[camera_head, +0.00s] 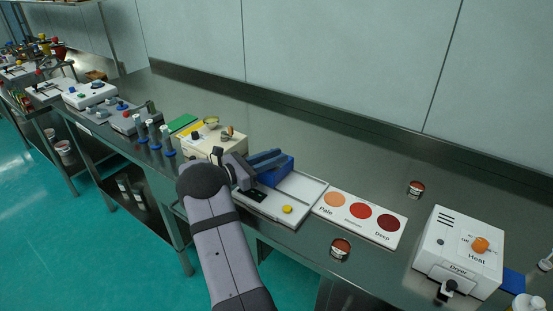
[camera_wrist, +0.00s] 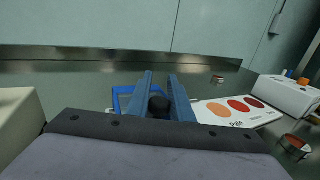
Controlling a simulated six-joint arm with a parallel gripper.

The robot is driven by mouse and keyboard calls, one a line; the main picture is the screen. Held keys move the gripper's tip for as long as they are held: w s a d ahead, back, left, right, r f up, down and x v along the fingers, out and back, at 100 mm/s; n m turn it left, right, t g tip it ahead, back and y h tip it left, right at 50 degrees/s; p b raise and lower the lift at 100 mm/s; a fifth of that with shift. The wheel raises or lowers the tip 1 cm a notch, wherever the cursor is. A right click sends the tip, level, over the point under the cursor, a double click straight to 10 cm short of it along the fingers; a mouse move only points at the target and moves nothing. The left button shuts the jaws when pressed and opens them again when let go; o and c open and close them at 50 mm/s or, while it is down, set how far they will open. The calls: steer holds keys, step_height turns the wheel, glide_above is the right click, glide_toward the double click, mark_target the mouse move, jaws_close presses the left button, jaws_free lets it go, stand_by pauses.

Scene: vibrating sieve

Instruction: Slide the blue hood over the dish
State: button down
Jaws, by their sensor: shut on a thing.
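The blue hood (camera_head: 283,172) stands toward the back left of a white tray (camera_head: 312,190). Its blue edge also shows in the wrist view (camera_wrist: 122,103), beyond my fingers. My gripper (camera_head: 266,160) has long blue fingers and is at the hood. In the wrist view my gripper (camera_wrist: 161,100) is shut on a black knob (camera_wrist: 159,106), which appears to belong to the hood. A dark flat patch (camera_head: 256,195) lies on the tray in front of the hood. I cannot identify the dish with certainty; the hood and my arm hide part of the tray.
A yellow button (camera_head: 287,209) is at the tray's front. Right of it are a colour card (camera_head: 359,217), two small reddish jars (camera_head: 340,248) (camera_head: 415,188) and a white dryer (camera_head: 459,252). A beige machine (camera_head: 215,139) stands to the left. The bench behind is clear.

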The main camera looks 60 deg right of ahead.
steer(key=c, duration=1.6)
jaws_free()
steer(key=shift+w, duration=0.4)
steer(key=shift+o, duration=0.2)
steer(key=shift+s, duration=0.15)
steer(key=shift+w+a, duration=0.3)
steer(key=shift+a, duration=0.25)
steer(key=shift+b+v, duration=1.05)
steer(key=shift+v, duration=2)
steer(key=shift+s+a, duration=0.1)
